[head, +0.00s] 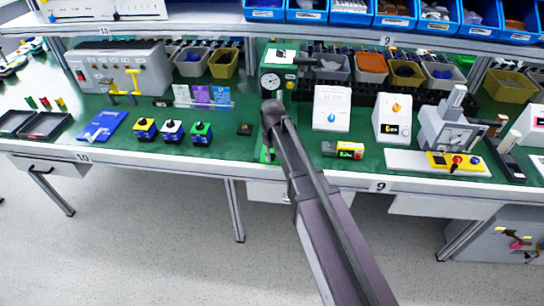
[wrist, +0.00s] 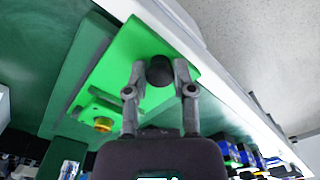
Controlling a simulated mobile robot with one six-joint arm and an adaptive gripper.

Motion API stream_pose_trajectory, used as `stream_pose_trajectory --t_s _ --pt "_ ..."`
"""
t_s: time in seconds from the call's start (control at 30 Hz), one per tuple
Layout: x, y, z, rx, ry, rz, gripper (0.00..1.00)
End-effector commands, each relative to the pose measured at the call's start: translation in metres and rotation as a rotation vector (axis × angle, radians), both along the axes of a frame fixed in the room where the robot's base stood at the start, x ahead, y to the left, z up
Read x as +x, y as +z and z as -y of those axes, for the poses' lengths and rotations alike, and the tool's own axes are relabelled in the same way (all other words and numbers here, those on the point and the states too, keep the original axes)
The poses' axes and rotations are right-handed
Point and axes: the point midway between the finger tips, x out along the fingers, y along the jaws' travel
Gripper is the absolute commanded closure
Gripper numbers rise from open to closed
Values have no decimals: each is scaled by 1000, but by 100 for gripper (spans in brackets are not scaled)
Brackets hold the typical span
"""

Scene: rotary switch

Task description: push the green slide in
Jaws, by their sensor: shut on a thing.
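The green slide (wrist: 122,62) is a bright green plate with a round black knob (wrist: 160,70) near its outer end in the wrist view. My gripper (wrist: 160,68) has its two grey fingers shut on the knob, one on each side. The slide lies on a darker green base. In the head view, my arm hides most of the slide and the gripper; a bright green sliver (head: 266,153) shows beside the arm near the bench's front edge.
A dial gauge (head: 270,82) stands on a green fixture behind my arm. Button boxes (head: 172,130) stand to the left.

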Motion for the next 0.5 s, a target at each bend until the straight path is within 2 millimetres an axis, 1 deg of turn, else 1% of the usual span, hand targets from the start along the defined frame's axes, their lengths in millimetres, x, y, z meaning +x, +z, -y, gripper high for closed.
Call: stream_pose_trajectory --t_s 0.03,0.3,0.4,0.5 --pt "10 0 -1 0 -1 0 100" --pt "59 0 0 -1 -1 1 100" --pt "72 0 1 -1 -1 1 100" --pt "79 0 2 -1 -1 1 100"
